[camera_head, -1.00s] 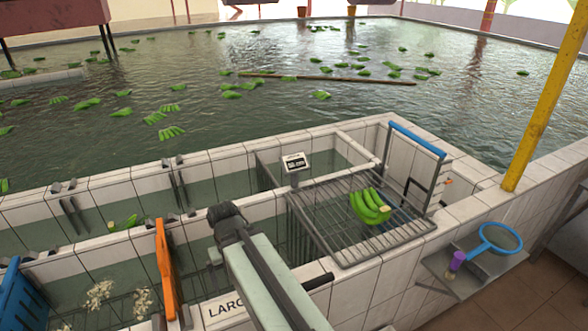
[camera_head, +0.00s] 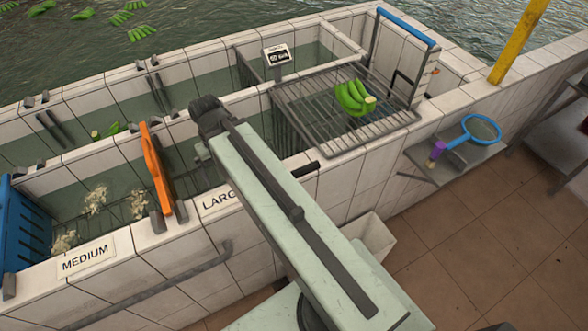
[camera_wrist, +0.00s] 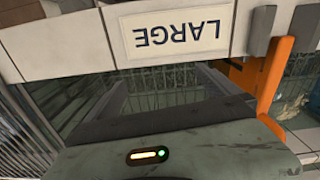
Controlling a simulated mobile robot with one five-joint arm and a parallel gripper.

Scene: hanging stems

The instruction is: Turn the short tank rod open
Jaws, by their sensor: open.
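A short dark rod (camera_head: 305,169) sticks out at the top of the tank's front wall, right of the LARGE sign (camera_head: 217,199). I cannot tell for sure that it is the short tank rod, nor its open or shut position. In the head view my arm hides part of the wall beside it. My gripper (camera_wrist: 165,85) shows in the wrist view with two grey fingers spread apart and nothing between them. It is over the large tank compartment, beside the upside-down LARGE sign. In the head view my arm mostly hides the gripper. No rod shows clearly in the wrist view.
A green banana bunch (camera_head: 355,97) lies on a wire rack (camera_head: 300,105). An orange divider (camera_head: 153,168) stands left of my arm. A grey rail (camera_head: 150,288) runs along the front wall. A blue-rimmed net (camera_head: 482,130) lies on a side shelf. The tiled floor at right is clear.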

